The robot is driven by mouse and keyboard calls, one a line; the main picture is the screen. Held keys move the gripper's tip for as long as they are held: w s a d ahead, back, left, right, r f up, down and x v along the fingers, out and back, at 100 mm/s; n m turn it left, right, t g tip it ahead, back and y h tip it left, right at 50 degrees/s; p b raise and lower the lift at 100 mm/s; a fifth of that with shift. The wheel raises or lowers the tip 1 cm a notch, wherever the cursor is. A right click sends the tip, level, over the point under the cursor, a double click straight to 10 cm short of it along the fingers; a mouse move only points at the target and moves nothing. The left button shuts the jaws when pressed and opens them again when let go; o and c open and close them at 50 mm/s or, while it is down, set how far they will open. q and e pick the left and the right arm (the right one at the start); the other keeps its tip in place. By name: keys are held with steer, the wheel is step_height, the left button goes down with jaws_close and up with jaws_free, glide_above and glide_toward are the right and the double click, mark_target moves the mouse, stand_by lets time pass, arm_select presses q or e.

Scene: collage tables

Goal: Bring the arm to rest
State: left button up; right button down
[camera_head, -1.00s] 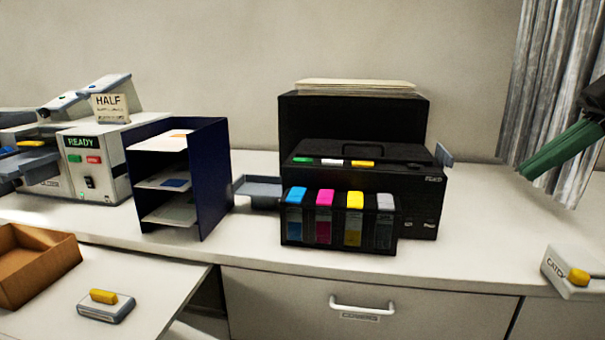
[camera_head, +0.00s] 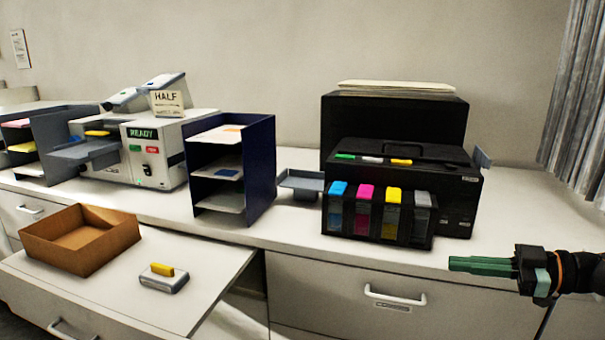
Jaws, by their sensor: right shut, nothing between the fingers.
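My right gripper (camera_head: 452,264) comes in from the right edge, with its green fingers together and pointing left. It is shut and empty. It shows in front of the counter's front edge, to the right of the drawer handle (camera_head: 395,298) and below the black printer (camera_head: 458,200). It appears apart from everything around it. My left gripper is not in view.
The printer has an ink tank rack (camera_head: 375,240) at its front. A navy paper sorter (camera_head: 262,175) and a machine reading READY (camera_head: 160,160) stand left. A brown open box (camera_head: 105,252) and a grey block with a yellow top (camera_head: 163,283) lie on the lower surface.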

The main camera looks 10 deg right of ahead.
steer(key=s+a+f+m+t+h, duration=0.1)
steer(key=a+f+m+t+h, duration=0.15)
steer(key=f, duration=0.65)
steer(key=s+a+f+m+t+h, duration=0.1)
steer(key=s+a+f+m+h, duration=0.15)
steer(key=f, duration=0.55)
steer(key=a+f+m+t+h, duration=0.2)
steer(key=a+f+m, duration=0.15)
steer(key=f, duration=0.55)
steer(key=s+a+f+m+g+h+p, duration=0.1)
steer(key=s+a+f+m+g+h, duration=0.2)
steer(key=s+a+f, duration=0.9)
steer(key=s+f+g, duration=0.1)
steer(key=s+g, duration=0.2)
steer(key=shift+s+f+h, duration=0.25)
steer(key=shift+h, duration=0.15)
steer(key=c, duration=1.6)
jaws_free()
steer(key=shift+a, duration=0.1)
